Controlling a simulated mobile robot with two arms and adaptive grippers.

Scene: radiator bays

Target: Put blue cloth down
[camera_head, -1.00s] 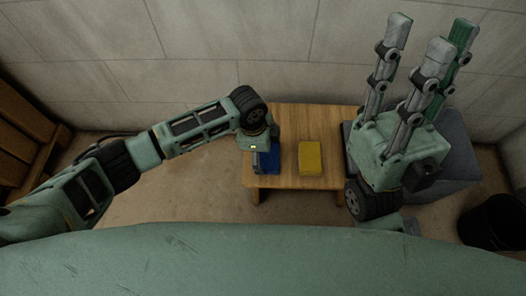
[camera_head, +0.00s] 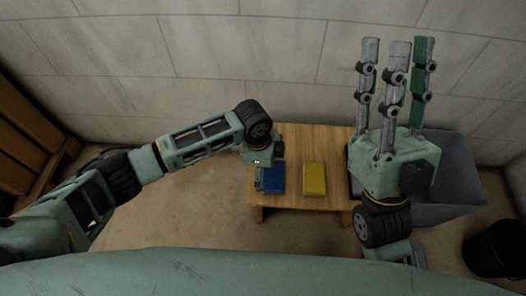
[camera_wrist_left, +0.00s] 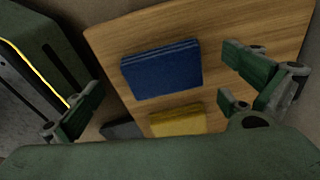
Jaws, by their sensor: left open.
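The blue cloth (camera_head: 275,181) is a flat folded block on the wooden table (camera_head: 285,201). It also shows in the left wrist view (camera_wrist_left: 160,72), lying flat on the wood. My left gripper (camera_head: 261,180) is above the cloth's left part and hides some of it in the head view. In the left wrist view its fingers (camera_wrist_left: 160,88) are spread wide, with the cloth seen between them and no finger visibly closed on it. My right gripper (camera_head: 393,85) is raised at the right, its long fingers pointing up and apart, holding nothing.
A folded yellow cloth (camera_head: 314,179) lies right of the blue one on the table. A grey bin (camera_head: 452,180) stands right of the table, partly behind my right arm. A black bucket (camera_head: 497,248) is at far right. Wooden slats (camera_head: 30,140) stand at left.

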